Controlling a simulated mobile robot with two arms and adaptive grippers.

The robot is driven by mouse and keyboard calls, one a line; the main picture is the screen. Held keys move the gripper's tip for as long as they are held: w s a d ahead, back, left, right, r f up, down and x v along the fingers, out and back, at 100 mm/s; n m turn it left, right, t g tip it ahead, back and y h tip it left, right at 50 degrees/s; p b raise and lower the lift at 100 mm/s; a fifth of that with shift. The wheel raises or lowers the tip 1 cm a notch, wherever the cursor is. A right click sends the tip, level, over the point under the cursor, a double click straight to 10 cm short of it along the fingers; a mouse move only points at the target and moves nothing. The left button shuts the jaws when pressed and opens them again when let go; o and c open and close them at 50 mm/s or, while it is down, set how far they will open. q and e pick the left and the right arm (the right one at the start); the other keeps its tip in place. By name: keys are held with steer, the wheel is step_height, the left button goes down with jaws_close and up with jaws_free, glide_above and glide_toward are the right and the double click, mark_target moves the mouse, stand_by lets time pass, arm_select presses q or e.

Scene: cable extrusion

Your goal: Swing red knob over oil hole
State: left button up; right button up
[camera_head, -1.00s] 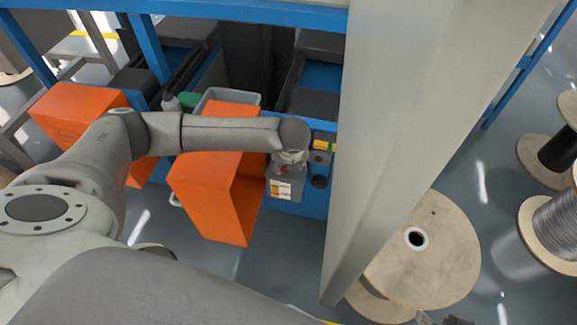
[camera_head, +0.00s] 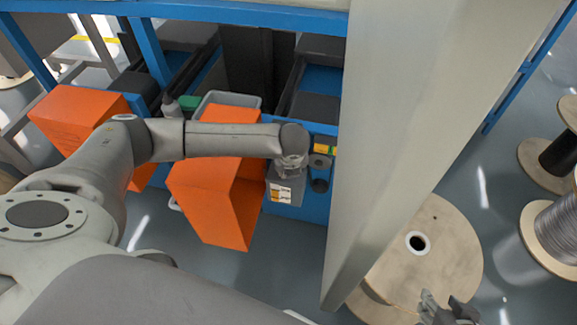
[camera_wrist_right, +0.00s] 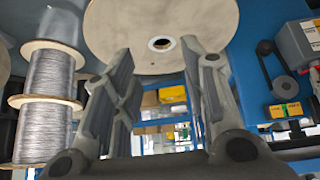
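The grey box with a white and orange label (camera_head: 284,190) sits on the blue machine front, just below the end of my left arm. My right gripper (camera_head: 447,308) is at the bottom right, over the wooden spool and far from the box. In the right wrist view the right gripper (camera_wrist_right: 158,65) is open with nothing between its fingers. A grey box (camera_wrist_right: 302,42) shows there at the upper right.
Orange bins (camera_head: 218,195) hang left of the box, close under my left arm. A broad grey post (camera_head: 385,150) stands right of it. A large wooden spool (camera_head: 430,255) is on the floor. A yellow, green and orange block (camera_wrist_right: 285,109) shows on the blue machine.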

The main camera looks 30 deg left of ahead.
arm_select(q)
jaws_close()
arm_select(e)
steer(key=shift+r, duration=0.1)
arm_select(q)
steer(key=m+p, duration=0.1)
steer(key=p, duration=0.1)
steer(key=shift+a+r+h+p, duration=0.1)
steer(key=shift+a+h+p, duration=0.2)
steer(key=shift+p, duration=0.05)
steer(key=shift+w, duration=0.1)
arm_select(e)
steer(key=s+d+g, duration=0.2)
steer(key=s+g, duration=0.1)
steer(key=s, duration=0.3)
steer(key=shift+s+f+h, duration=0.2)
steer(key=shift+f+h, duration=0.1)
steer(key=shift+h, duration=0.1)
arm_select(q)
steer(key=o, duration=0.8)
jaws_free()
